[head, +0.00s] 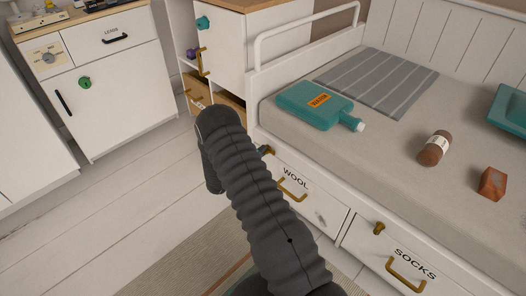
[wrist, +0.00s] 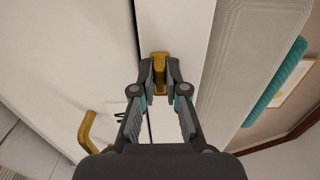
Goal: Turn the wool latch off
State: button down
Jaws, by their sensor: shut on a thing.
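The wool drawer (head: 318,207) is a white front with a WOOL label and a brass handle (head: 292,190), set under the bed's edge. Its brass latch (wrist: 159,60) sits between my fingertips in the wrist view, near a dark seam beside the drawer front. In the head view only a small brass bit of the latch (head: 269,151) shows past my arm. My gripper (wrist: 160,75) is shut on the latch, with a finger on each side. The drawer looks closed. My arm hides its left part, and I cannot tell the latch's exact turn.
The socks drawer (head: 400,262), with its own brass latch (head: 379,228), is to the right. On the bed lie a teal bottle (head: 314,106), a brown jar (head: 434,148) and a small brown block (head: 492,184). A white cabinet (head: 115,85) stands left; floor between is clear.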

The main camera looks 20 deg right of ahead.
jog(key=c, duration=1.2)
grip_release()
jog(key=shift+a, duration=0.15)
jog(key=v, duration=1.1)
jog(key=shift+s+a, duration=0.15)
jog(key=shift+a, duration=0.2)
